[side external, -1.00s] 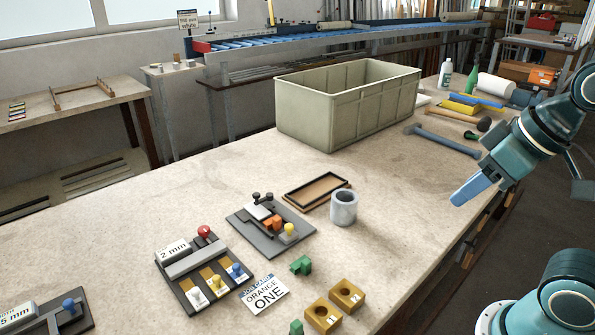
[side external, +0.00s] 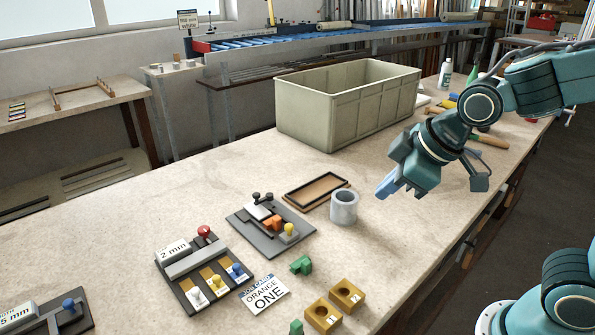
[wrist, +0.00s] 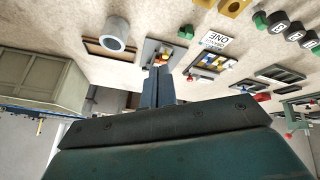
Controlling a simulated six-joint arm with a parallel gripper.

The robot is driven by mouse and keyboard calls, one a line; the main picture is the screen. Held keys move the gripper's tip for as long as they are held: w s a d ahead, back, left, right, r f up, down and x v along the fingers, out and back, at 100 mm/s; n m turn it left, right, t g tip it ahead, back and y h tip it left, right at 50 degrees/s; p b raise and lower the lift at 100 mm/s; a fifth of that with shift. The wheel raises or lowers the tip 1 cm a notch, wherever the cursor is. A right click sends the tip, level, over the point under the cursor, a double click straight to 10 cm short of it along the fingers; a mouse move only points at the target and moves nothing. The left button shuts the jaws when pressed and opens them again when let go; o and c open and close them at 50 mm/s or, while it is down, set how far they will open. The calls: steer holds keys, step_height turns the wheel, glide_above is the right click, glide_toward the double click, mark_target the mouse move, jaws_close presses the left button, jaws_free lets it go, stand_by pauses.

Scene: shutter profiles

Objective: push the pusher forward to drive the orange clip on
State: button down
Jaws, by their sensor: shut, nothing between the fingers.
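The orange clip (side external: 272,223) sits on a grey fixture plate (side external: 262,243) near the middle of the bench, beside a white block (side external: 259,210). A yellow-knobbed part (side external: 289,231), which may be the pusher, stands at the plate's right side. Two dark knobs (side external: 262,197) are at its back. My gripper (side external: 384,190) is in the air to the right of the fixture, beyond the grey cup, with its blue fingers together and empty. In the wrist view the shut fingers (wrist: 157,78) point toward the fixture and overlap part of it.
A grey cup (side external: 344,208) and a shallow dark tray (side external: 303,205) stand between my gripper and the fixture. A large bin (side external: 300,118) is behind. A 2 mm rack (side external: 183,270), a job card (side external: 264,294), green pieces (side external: 301,265) and yellow blocks (side external: 322,315) lie in front.

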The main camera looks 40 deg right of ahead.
steer(key=w+a+f+n, duration=0.5)
steer(key=w+a+f, duration=0.2)
steer(key=shift+w+f+n+y, duration=0.25)
steer(key=shift+n+y, duration=0.05)
glide_toward(285, 237)
steer(key=shift+s+a+f, duration=0.4)
steer(key=shift+a+f, duration=0.15)
steer(key=shift+f, duration=0.25)
steer(key=shift+s+a+f, duration=0.45)
steer(key=shift+a+f, duration=0.15)
steer(key=shift+f, duration=0.15)
steer(key=shift+w+d+f, duration=0.1)
steer(key=shift+w+d, duration=0.2)
steer(key=shift+w, duration=0.3)
steer(key=shift+w+d+f, duration=0.1)
steer(key=shift+w+d, duration=0.2)
steer(key=shift+w, duration=0.3)
steer(key=shift+w+d+f, duration=0.1)
steer(key=shift+w+d, duration=0.2)
steer(key=shift+w, duration=0.25)
